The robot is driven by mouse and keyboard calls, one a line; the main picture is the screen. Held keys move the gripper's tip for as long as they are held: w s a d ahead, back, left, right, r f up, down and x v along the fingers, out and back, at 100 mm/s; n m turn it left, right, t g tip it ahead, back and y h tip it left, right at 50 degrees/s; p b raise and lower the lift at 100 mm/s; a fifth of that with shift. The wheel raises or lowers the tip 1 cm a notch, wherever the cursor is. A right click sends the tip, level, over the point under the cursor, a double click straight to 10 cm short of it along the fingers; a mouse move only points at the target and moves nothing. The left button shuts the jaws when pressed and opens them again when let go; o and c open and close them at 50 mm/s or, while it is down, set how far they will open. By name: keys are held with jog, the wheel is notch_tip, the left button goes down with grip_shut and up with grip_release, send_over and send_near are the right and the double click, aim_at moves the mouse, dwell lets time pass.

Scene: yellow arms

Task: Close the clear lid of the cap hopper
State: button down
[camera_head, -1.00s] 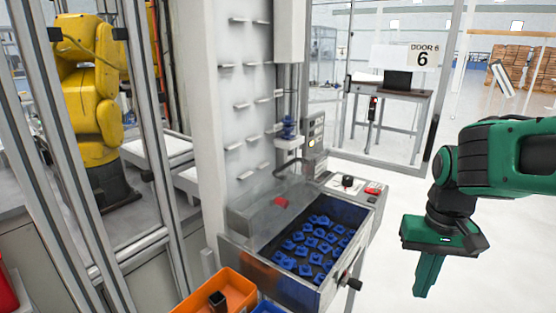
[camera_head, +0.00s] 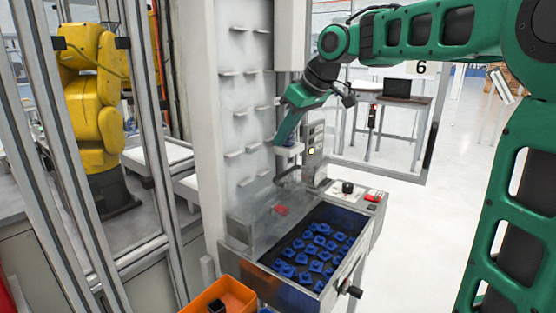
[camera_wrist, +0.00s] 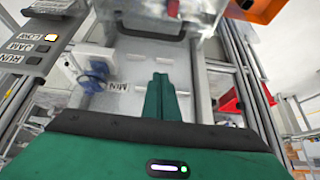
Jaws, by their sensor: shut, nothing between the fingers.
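The cap hopper (camera_head: 268,264) is a grey metal box holding several blue caps (camera_head: 312,252). Its clear lid (camera_head: 250,225) stands raised at the hopper's back left, against the column, with a red handle (camera_head: 281,210); the caps are uncovered. My green gripper (camera_head: 280,138) is shut and empty, pointing down in front of the column, above and behind the lid and apart from it. In the wrist view my shut fingers (camera_wrist: 163,97) lie side by side over the pale column panel, and a red piece (camera_wrist: 173,8) shows at the top edge.
The column (camera_head: 245,120) carries several small ledges close to my gripper. An indicator box (camera_head: 314,145) and a control panel with a red button (camera_head: 373,197) stand right of it. An orange bin (camera_head: 232,292) is at the front left. A yellow robot (camera_head: 90,100) stands behind framing.

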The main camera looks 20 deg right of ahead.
jog(key=x, duration=1)
jog(key=shift+s+d+f, duration=0.2)
jog(key=shift+s+d, duration=0.4)
jog(key=shift+s, duration=0.3)
jog(key=shift+s+d+f, duration=0.15)
jog(key=shift+s+d, duration=0.45)
jog(key=shift+s, duration=0.3)
